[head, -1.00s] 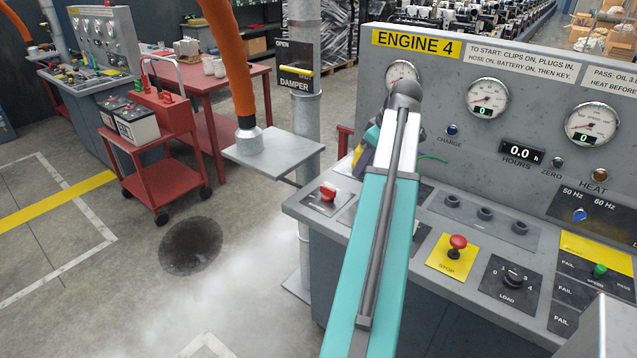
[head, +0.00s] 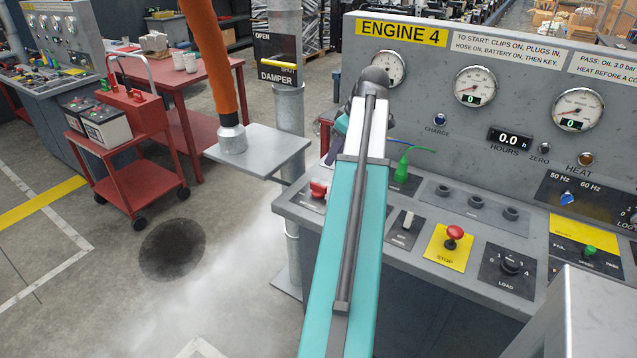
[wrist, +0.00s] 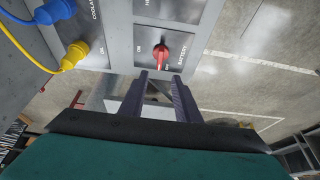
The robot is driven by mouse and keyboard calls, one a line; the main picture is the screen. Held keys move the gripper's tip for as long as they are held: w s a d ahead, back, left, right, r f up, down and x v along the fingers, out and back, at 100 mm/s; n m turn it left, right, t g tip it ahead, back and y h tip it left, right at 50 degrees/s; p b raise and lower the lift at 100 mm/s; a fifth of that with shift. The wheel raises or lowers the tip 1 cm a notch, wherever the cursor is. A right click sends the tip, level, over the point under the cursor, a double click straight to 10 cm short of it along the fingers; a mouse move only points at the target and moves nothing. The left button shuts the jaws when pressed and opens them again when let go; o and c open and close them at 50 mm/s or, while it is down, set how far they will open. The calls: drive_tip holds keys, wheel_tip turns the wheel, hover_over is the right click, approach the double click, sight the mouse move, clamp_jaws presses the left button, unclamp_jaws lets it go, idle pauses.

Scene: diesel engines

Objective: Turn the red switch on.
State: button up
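The red switch (head: 318,188) sits at the left end of the sloping ENGINE 4 console (head: 440,262). In the wrist view, the red switch (wrist: 160,53) is on a grey plate marked BATTERY, its handle pointing roughly toward my gripper. I cannot tell if it is on or off. My gripper (wrist: 161,77) is open, with its two dark fingers parallel and empty. In this view the switch lies just beyond the fingertips, in line with the gap; I see no contact. In the head view my arm hides most of the gripper.
A red STOP button (head: 453,236), a LOAD knob (head: 511,264) and a green plug (head: 402,170) are to the right on the console. Blue (wrist: 55,10) and yellow (wrist: 76,52) plugs sit near the switch. A damper post (head: 288,110) stands left of the console.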

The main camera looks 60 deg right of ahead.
sight(319, 185)
drive_tip(key=shift+p+x, duration=1.45)
drive_tip(key=shift+x, duration=5.35)
clamp_jaws()
